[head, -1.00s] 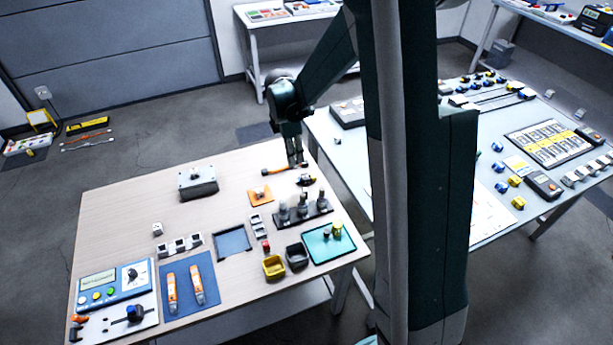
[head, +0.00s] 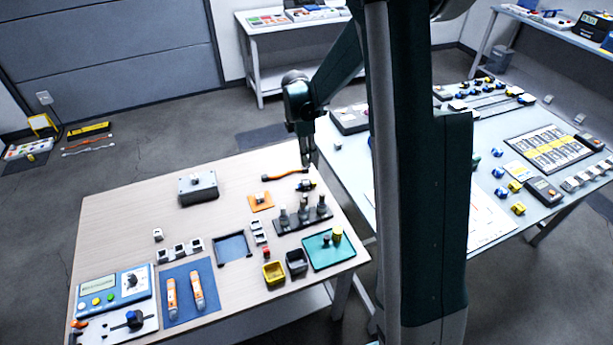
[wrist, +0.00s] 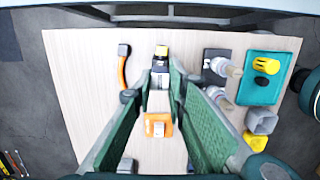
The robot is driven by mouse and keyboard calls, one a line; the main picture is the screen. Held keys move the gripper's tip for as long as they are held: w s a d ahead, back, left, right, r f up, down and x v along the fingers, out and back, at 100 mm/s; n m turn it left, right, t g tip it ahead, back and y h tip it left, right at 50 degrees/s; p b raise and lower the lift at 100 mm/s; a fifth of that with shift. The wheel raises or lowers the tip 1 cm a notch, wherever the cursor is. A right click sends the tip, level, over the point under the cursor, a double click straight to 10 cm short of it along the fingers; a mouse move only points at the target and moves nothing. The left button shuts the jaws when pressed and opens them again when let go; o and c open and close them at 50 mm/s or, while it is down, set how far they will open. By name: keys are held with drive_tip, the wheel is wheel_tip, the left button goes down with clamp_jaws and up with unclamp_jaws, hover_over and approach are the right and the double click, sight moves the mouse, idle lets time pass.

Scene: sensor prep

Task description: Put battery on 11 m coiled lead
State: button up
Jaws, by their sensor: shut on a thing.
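My gripper (head: 307,164) is low over the far right part of the wooden table, pointing down. In the wrist view its fingers (wrist: 160,82) are shut on a small pale and dark thing that I take for the battery; the fingers hide most of it. A small black, white and yellow item (head: 307,185) lies just below the fingertips; it also shows beyond them in the wrist view (wrist: 161,51). An orange lead with dark ends (head: 285,175) lies slightly curved to the left of the gripper. I cannot read any length marking.
An orange pad with a white block (head: 260,202) and a rack of grey posts (head: 303,214) stand nearby. A teal tray (head: 320,254), a yellow bin (head: 274,274) and a grey box (head: 198,188) are farther off. The table's left middle is clear.

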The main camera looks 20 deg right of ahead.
drive_tip(key=shift+f+b, duration=0.3)
drive_tip(key=shift+f, duration=2.2)
drive_tip(key=shift+f, duration=1.9)
drive_tip(key=shift+f+b, duration=0.15)
drive_tip(key=shift+b, duration=0.2)
drive_tip(key=o, duration=0.9)
drive_tip(key=shift+r, duration=0.25)
drive_tip(key=r, duration=0.4)
drive_tip(key=a+r+p, duration=0.1)
drive_tip(key=r, duration=0.6)
drive_tip(key=shift+a+r+p, duration=0.25)
drive_tip(key=shift+r+p, duration=0.1)
drive_tip(key=shift+r, duration=0.05)
